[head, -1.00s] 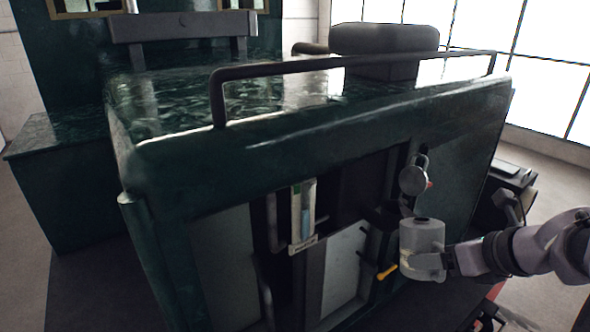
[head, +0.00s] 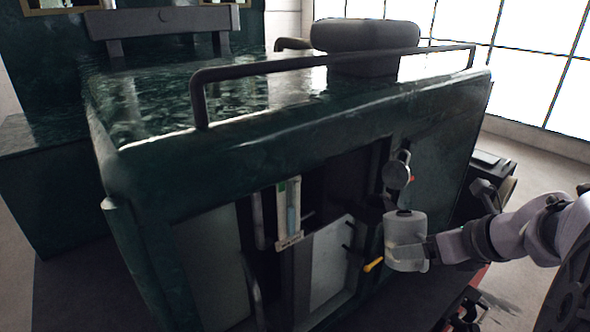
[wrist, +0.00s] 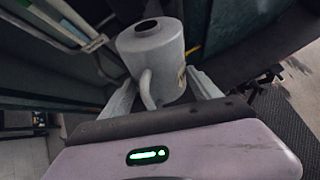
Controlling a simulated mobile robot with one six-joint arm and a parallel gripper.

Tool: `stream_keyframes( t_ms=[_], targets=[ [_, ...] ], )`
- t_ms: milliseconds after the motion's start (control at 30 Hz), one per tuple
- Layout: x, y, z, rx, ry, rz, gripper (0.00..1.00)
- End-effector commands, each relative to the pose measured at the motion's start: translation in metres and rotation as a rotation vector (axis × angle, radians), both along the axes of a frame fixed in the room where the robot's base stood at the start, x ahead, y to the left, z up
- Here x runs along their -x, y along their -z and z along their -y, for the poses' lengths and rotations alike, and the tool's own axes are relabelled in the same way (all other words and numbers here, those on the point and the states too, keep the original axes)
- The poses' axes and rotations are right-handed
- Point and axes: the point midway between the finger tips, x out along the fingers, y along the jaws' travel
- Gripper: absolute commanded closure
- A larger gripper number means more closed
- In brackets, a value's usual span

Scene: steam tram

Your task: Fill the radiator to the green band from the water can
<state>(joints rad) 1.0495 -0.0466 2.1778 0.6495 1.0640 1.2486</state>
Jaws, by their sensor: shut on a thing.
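The water can (head: 405,241) is a pale grey cylinder, roughly upright in front of the open bay of the green tram body. My gripper (head: 428,252) is shut on its side. In the wrist view the can (wrist: 152,45) shows a dark top opening and a curved spout or handle, with my gripper's fingers (wrist: 160,92) on both sides. Just above the can is a round grey cap (head: 396,175), apparently the radiator filler's; the filler mouth is not clear. The sight gauge (head: 289,213) has a green mark near its top and a pale blue column; its exact level is unclear.
A yellow-tipped lever (head: 373,265) sticks out just left of the can. A pale panel (head: 328,265) stands below the gauge. A dark handrail (head: 330,64) runs along the top of the tram body (head: 300,115). Open floor (head: 540,185) lies to the right.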

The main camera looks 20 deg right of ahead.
Motion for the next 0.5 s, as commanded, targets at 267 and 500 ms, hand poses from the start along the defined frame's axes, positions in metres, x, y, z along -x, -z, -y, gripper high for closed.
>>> stream_keyframes(
  t_ms=[267, 500],
  targets=[
    [-0.0003, -0.0051, 0.0000, -0.004, 0.000, -0.013, 1.00],
    [-0.0002, -0.0092, -0.0001, -0.007, -0.001, -0.037, 1.00]
  ],
)
